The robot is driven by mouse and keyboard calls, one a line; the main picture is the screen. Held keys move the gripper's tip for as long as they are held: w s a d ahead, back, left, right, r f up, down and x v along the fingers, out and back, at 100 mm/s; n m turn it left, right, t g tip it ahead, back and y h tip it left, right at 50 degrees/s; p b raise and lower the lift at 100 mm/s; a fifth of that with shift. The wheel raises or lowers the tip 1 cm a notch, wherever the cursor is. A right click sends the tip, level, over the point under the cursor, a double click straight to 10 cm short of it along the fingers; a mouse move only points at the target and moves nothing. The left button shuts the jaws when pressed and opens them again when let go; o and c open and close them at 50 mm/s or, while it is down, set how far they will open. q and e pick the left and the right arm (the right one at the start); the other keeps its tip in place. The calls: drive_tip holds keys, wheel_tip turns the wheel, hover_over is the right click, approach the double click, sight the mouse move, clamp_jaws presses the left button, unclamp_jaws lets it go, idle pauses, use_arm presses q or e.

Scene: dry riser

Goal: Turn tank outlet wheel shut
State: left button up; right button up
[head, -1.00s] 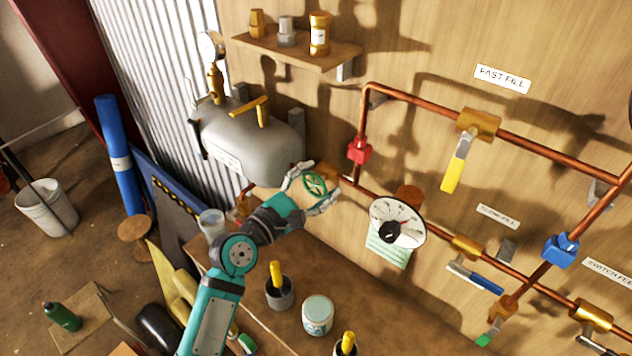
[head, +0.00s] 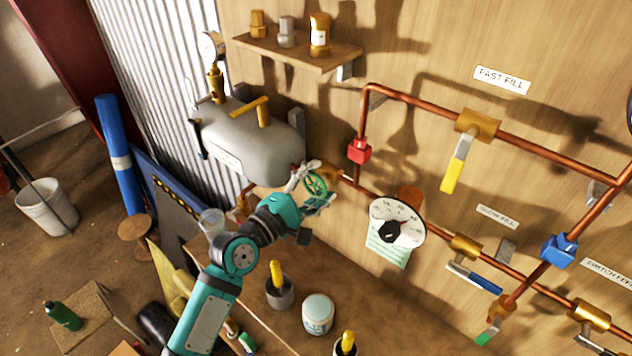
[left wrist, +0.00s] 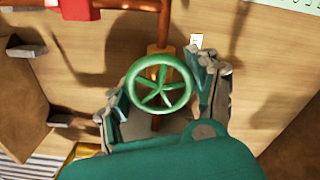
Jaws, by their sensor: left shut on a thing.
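The green five-spoked tank outlet wheel (head: 316,188) sits on the copper pipe just right of the grey tank (head: 262,150). In the left wrist view the wheel (left wrist: 160,88) faces the camera in front of a brass valve body (left wrist: 158,60). My left gripper (head: 319,184) is shut on the wheel, with one finger on each side of its rim. In the left wrist view its fingers (left wrist: 160,90) flank the wheel left and right. My right gripper is not in view.
A red fitting (head: 359,151) and a white dial gauge (head: 410,212) are near the wheel on the wall. Below, a bench holds a white jar (head: 318,312) and yellow-handled tools in cups (head: 279,292). A shelf (head: 300,52) with brass fittings is above.

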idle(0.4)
use_arm(q)
drive_tip(key=o, duration=1.2)
drive_tip(key=shift+c, duration=0.2)
drive_tip(key=v, duration=1.2)
